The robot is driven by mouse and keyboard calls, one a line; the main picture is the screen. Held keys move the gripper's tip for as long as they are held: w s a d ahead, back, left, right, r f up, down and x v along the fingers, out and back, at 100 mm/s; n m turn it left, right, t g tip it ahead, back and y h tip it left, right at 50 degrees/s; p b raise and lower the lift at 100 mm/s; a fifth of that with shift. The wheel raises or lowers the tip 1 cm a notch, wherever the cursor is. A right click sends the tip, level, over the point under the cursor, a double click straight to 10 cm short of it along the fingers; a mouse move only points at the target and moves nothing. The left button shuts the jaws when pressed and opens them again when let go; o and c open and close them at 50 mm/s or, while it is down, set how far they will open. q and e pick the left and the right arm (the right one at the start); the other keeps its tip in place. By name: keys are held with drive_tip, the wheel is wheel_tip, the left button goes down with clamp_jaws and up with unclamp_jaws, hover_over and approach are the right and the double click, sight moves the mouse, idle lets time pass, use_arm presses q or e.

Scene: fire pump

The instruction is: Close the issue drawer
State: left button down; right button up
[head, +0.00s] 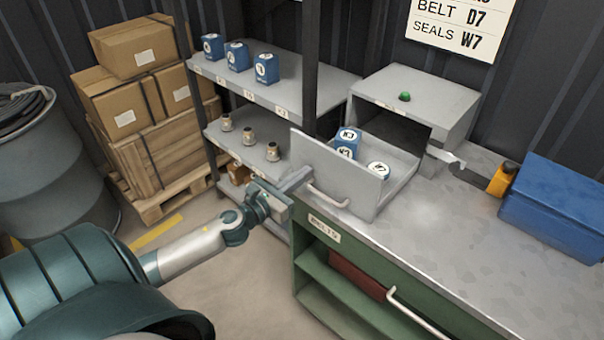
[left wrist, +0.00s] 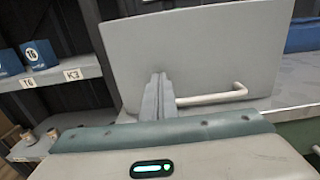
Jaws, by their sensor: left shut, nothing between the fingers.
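The issue drawer (head: 340,172) is a grey drawer pulled out of the grey cabinet (head: 425,97) on the bench. Its tall front panel faces my left arm and carries a pale bar handle (head: 328,197). Blue boxes with round white labels (head: 347,143) lie inside it. My left gripper (head: 303,177) is shut and empty, close to the front panel beside the handle. In the left wrist view the shut fingers (left wrist: 157,97) stand before the panel (left wrist: 205,55), left of the handle (left wrist: 212,97); I cannot tell whether they touch it. My right gripper is out of view.
A shelf rack (head: 285,95) with blue boxes and small fittings stands left of the drawer. The bench top (head: 450,220) holds a blue case (head: 555,207) and a yellow-black item (head: 501,180) at right.

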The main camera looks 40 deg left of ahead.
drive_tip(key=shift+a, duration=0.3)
